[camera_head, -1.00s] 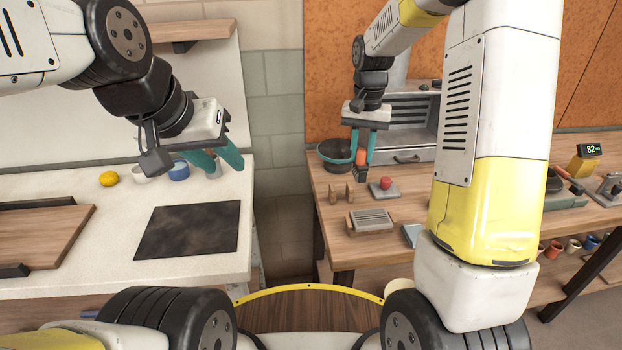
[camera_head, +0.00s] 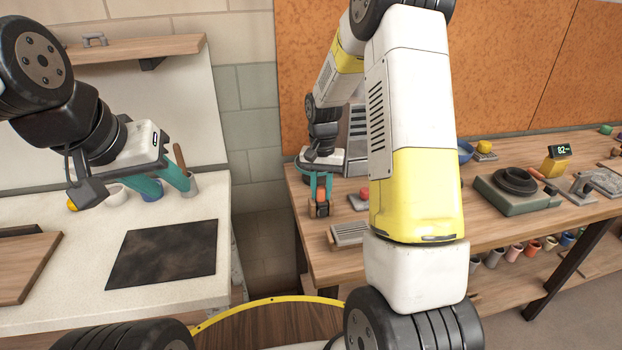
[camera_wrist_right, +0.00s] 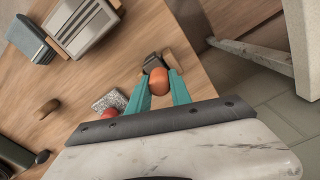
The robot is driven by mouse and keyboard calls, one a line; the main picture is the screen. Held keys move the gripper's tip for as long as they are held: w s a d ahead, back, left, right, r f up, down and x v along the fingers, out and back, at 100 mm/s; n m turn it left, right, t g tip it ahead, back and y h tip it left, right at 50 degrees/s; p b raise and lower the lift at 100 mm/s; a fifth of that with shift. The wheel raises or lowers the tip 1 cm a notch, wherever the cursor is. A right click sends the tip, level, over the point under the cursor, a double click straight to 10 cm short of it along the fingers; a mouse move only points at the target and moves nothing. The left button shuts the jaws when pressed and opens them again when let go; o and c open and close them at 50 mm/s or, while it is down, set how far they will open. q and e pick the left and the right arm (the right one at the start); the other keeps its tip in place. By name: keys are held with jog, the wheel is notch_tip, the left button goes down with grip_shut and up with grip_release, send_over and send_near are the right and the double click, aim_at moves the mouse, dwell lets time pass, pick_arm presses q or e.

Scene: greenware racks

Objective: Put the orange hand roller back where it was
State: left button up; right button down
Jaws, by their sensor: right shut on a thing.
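The orange hand roller (camera_head: 320,196) is between the teal fingers of my right gripper (camera_head: 320,192), near the left end of the wooden bench (camera_head: 440,218). In the right wrist view the gripper (camera_wrist_right: 160,88) is shut on its rounded orange part (camera_wrist_right: 158,80). A dark part and small wooden pieces (camera_wrist_right: 180,63) show just past the fingertips; I cannot tell whether the roller touches them or the bench. My left gripper (camera_head: 162,184) is open and empty above the white counter (camera_head: 80,255), near a cup.
A grey block with a red thing (camera_head: 361,198) and a ribbed grey block (camera_head: 350,233) sit right of the roller. A dark turntable (camera_head: 515,184) stands farther right. A dark mat (camera_head: 165,255) lies on the counter. A gap separates counter and bench.

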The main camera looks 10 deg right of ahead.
jog(key=shift+f, duration=0.3)
jog(key=shift+s+f, duration=0.2)
jog(key=shift+f, duration=0.15)
jog(key=c, duration=1.2)
grip_release()
jog(key=shift+o, duration=0.2)
jog(key=shift+r, duration=0.5)
notch_tip(320, 180, up, 12)
jog(key=s+r+n+t+y, duration=0.1)
jog(key=s+r+n+t, duration=0.15)
jog(key=s+r, duration=0.65)
jog(key=s+a+r+n+t, duration=0.1)
jog(key=s+t, duration=0.1)
jog(key=s, duration=0.5)
jog(key=s+a+r+n+t+y, duration=0.1)
jog(key=s, duration=0.7)
jog(key=shift+a+r+t, duration=0.15)
jog(key=shift+r+t, duration=0.2)
jog(key=shift+r, duration=0.05)
